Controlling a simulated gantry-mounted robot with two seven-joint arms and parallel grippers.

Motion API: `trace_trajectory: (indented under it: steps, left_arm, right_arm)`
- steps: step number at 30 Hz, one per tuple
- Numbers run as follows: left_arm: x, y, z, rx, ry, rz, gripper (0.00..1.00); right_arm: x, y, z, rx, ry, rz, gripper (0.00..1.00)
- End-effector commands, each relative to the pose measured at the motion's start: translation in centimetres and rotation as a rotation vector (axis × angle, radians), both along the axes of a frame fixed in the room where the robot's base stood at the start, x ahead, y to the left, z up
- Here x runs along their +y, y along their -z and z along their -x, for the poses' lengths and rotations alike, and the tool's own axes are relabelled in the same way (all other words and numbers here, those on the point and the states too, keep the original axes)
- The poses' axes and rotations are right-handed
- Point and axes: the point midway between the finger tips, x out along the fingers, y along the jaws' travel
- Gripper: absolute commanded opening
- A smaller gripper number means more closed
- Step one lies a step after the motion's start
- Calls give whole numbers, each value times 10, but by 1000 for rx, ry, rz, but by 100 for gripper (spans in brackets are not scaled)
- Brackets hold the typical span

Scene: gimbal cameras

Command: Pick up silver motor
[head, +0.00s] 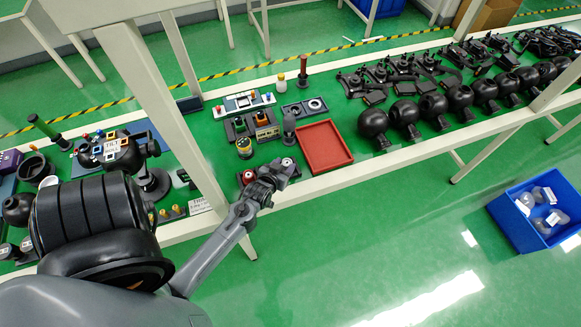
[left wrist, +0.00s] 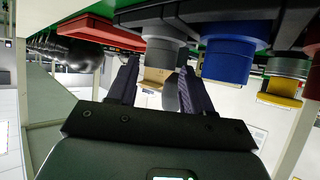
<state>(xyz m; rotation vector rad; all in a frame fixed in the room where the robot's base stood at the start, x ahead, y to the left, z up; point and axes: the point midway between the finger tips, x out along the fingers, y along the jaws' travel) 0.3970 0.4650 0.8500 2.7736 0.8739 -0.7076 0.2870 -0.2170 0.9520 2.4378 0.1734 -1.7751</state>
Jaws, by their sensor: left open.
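My left gripper (head: 280,172) is open at the front edge of the table, left of the red tray, with nothing between its fingers that I can see held. In the left wrist view its two dark fingers (left wrist: 158,70) point toward a grey cylinder (left wrist: 150,36), likely the silver motor, whose end lies just beyond the fingertips. Whether they touch it I cannot tell. A blue cylinder (left wrist: 229,62) and a yellow-ended cylinder (left wrist: 280,88) stand beside it. In the head view the gripper largely covers this spot. My right gripper is not in view.
The red tray (head: 324,147) lies just right of the gripper; it also shows in the left wrist view (left wrist: 100,32). Behind stand a dark upright part (head: 289,127) and a yellow part (head: 244,147). Black round housings (head: 373,123) line the table farther right. A blue bin (head: 515,226) stands on the floor.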

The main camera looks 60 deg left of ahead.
Motion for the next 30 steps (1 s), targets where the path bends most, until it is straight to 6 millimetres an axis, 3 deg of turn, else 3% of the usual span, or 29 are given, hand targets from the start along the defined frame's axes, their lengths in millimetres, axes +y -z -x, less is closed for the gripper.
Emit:
trace_trajectory:
  steps: [2, 10, 20, 30]
  left_arm:
    - [2, 5, -1, -2, -2, -1, 50]
    - [3, 3, -1, 0, -4, 0, 50]
    - [3, 4, -1, 0, -3, 1, 1]
    - [3, -4, -1, -2, -2, -1, 1]
  right_arm:
    - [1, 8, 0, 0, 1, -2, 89]
    - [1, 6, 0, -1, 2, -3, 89]
    - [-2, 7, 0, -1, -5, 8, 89]
    - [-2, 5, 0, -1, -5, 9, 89]
